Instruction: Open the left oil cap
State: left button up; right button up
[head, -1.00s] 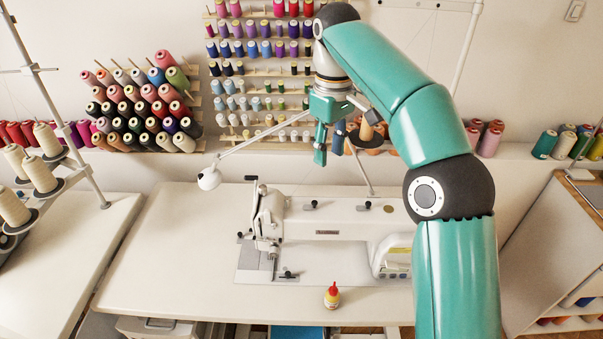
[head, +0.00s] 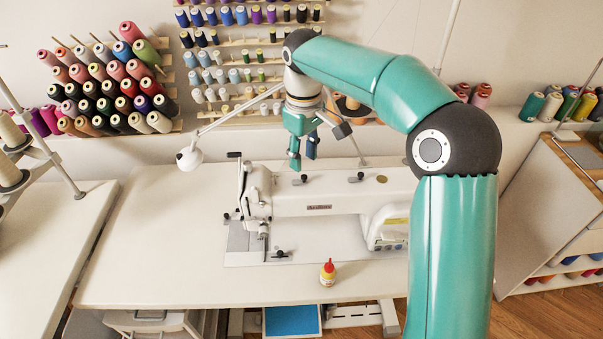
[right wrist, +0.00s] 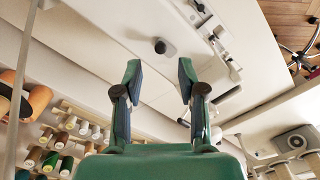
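The white sewing machine (head: 335,199) stands on the table. On its top sit two small dark caps, the left oil cap (head: 300,179) and the right cap (head: 357,177). My right gripper (head: 302,163) points down just above and behind the left cap, apart from it. In the right wrist view my right gripper (right wrist: 160,72) is open, with nothing between its fingers. A dark knob (right wrist: 160,47) shows beyond the fingertips there; I cannot tell for sure which cap it is. My left gripper is not in view.
A small yellow bottle with a red top (head: 328,272) stands in front of the machine. A white lamp (head: 189,158) reaches over the table's left back. Thread racks (head: 238,75) line the wall behind. The table top (head: 150,235) left of the machine is clear.

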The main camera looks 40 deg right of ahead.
jog(key=shift+f, duration=2.3)
